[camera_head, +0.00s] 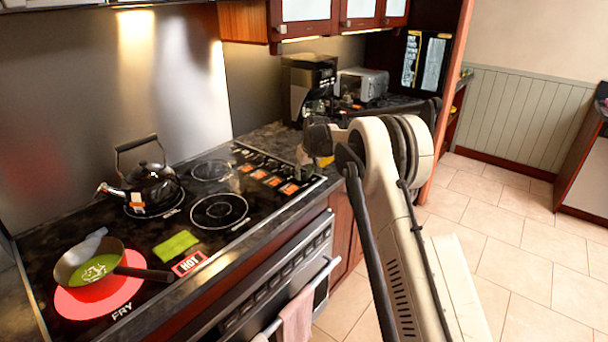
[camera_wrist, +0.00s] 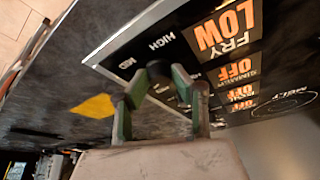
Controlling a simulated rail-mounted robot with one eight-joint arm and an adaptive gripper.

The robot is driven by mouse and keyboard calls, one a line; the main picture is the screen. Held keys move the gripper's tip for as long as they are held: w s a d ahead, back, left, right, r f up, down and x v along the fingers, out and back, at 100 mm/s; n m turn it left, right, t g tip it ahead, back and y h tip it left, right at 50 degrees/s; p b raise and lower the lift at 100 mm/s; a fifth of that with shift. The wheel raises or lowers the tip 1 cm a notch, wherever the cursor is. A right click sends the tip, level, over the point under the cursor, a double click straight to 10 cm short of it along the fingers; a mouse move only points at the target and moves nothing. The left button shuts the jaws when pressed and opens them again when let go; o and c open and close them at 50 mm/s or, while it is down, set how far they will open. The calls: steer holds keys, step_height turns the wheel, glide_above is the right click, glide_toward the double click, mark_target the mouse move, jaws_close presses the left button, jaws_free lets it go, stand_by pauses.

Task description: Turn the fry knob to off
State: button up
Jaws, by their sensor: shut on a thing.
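The fry knob (camera_wrist: 158,70) is a dark round knob on the black control panel, between my fingertips. Beside it, the orange label "FRY LOW" (camera_wrist: 228,27) is lit, with "HIGH" and "MED" printed around the knob. My gripper (camera_wrist: 160,79) has green fingers and is shut on the fry knob. In the head view my gripper (camera_head: 305,163) reaches down to the panel's right end, near the orange labels (camera_head: 289,188); the knob is hidden there. The fry burner (camera_head: 72,303) glows red under a pan (camera_head: 112,262) with green contents.
Other labels read "OFF" (camera_wrist: 236,70). A red "HOT" sign (camera_head: 189,263) and a green cloth (camera_head: 176,245) lie near the pan. A kettle (camera_head: 150,182) stands behind. A yellow piece (camera_wrist: 95,106) lies on the counter close to my gripper. The floor (camera_head: 500,240) is clear.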

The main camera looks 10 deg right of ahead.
steer(key=shift+n+b, duration=0.3)
steer(key=shift+n, duration=0.1)
jaws_close()
steer(key=shift+d+f+n+y+b, duration=0.1)
steer(key=shift+n+y+b, duration=0.5)
steer(key=shift+n, duration=0.4)
steer(key=n, duration=0.2)
steer(key=n+g+y+b, duration=0.1)
steer(key=n, duration=0.1)
steer(key=shift+w+n+g, duration=0.1)
steer(key=shift+n+g, duration=0.2)
steer(key=n+g+y, duration=0.1)
steer(key=n, duration=0.2)
steer(key=shift+n+g+p, duration=0.5)
steer(key=shift+n+p, duration=0.3)
steer(key=shift+n, duration=0.6)
steer(key=shift+n+p, duration=0.4)
steer(key=shift+n, duration=0.1)
steer(key=o, duration=1)
jaws_free()
steer(key=shift+o, duration=0.2)
